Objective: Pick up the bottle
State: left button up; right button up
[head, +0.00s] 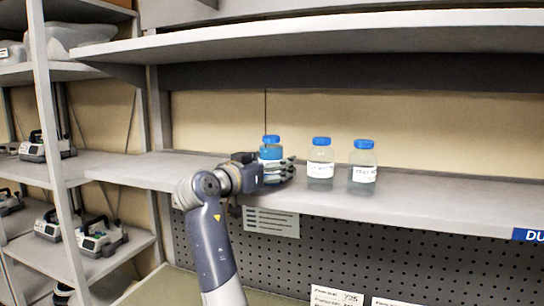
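Three clear bottles with blue caps and white labels stand upright in a row on the middle grey shelf. The left bottle (271,152) looks bluish, and its lower part is hidden behind my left gripper (284,171). The middle bottle (320,168) and the right bottle (363,172) are in full view, to the right of the gripper. My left gripper's dark fingers point right at the low part of the left bottle. I cannot tell whether they touch it or how far they are open. My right gripper is not in view.
The middle shelf (440,195) is bare to the right of the bottles and at its left end. An upper shelf (330,38) hangs above them. A side rack at left holds several pump devices (100,237). A paper sheet (271,222) hangs below the shelf edge.

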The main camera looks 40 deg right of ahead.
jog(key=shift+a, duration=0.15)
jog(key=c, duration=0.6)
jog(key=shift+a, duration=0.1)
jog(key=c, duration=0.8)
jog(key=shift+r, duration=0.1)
